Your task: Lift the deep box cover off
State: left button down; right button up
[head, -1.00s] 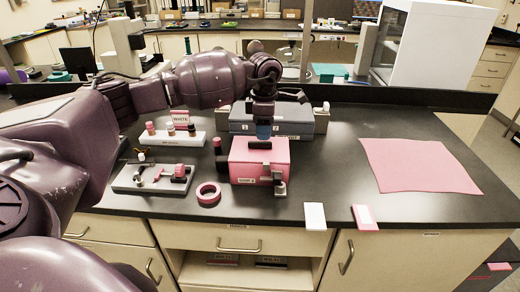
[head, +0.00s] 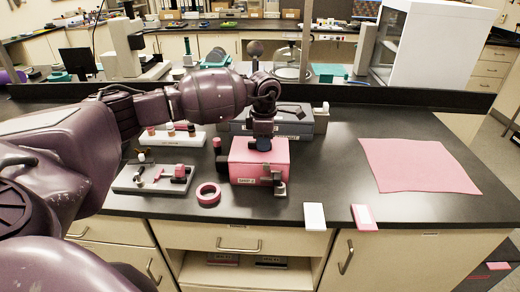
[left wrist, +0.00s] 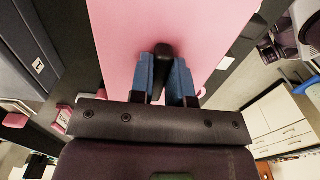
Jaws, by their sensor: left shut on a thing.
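The pink box (head: 258,168) with its pink cover sits on the dark bench in the middle of the head view. Its front carries a small label and a grey latch-like block at the right corner. My left gripper (head: 262,145) points straight down at the top of the cover. In the left wrist view its blue fingers (left wrist: 163,78) are shut on the dark handle (left wrist: 163,52) that stands up from the pink cover (left wrist: 120,40). I see no gap between cover and box. The fingers hide most of the handle in the head view. My right gripper is out of view.
A blue-grey case (head: 308,121) stands just behind the box. A pink tape ring (head: 208,193) and a grey tray of small parts (head: 150,179) lie to the left. A pink mat (head: 418,165) lies flat at the right, with bare bench between.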

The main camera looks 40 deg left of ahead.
pick_arm(q)
jog(key=shift+r, duration=0.1)
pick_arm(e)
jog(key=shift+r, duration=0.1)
pick_arm(q)
notch_tip(320, 180, up, 20)
dwell(0.4)
jog(key=c, duration=1.6)
grip_release()
jog(key=shift+c, duration=0.2)
grip_shut()
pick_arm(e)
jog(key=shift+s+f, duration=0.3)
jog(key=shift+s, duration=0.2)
